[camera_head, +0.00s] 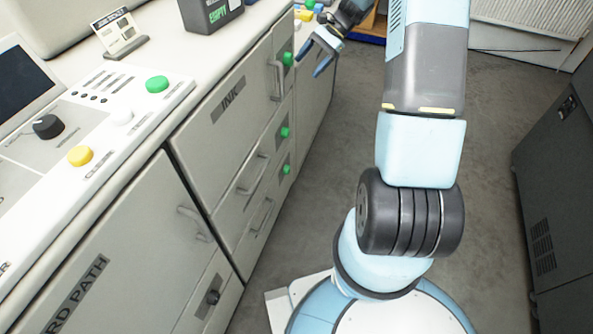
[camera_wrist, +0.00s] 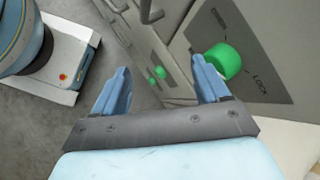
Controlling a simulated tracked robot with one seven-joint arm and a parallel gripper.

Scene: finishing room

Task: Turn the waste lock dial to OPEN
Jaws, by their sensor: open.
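A round green dial (camera_head: 287,58) sits at the upper right of the cabinet front, and a green dial shows close up in the wrist view (camera_wrist: 224,60) on a dark plate. I see no mark that tells where the dial points, and no word WASTE is legible. My gripper (camera_head: 311,60) is open in front of the cabinet; its fingers also show in the wrist view (camera_wrist: 163,82). The right finger is beside the dial and partly overlaps it; nothing is between the fingers.
Two more green dials (camera_head: 285,132) (camera_head: 286,169) sit lower on the cabinet. Bar handles, such as the top one (camera_head: 277,80), stick out near them. A black container (camera_head: 211,14) stands on the counter. A dark machine (camera_head: 560,150) is at right; floor between is clear.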

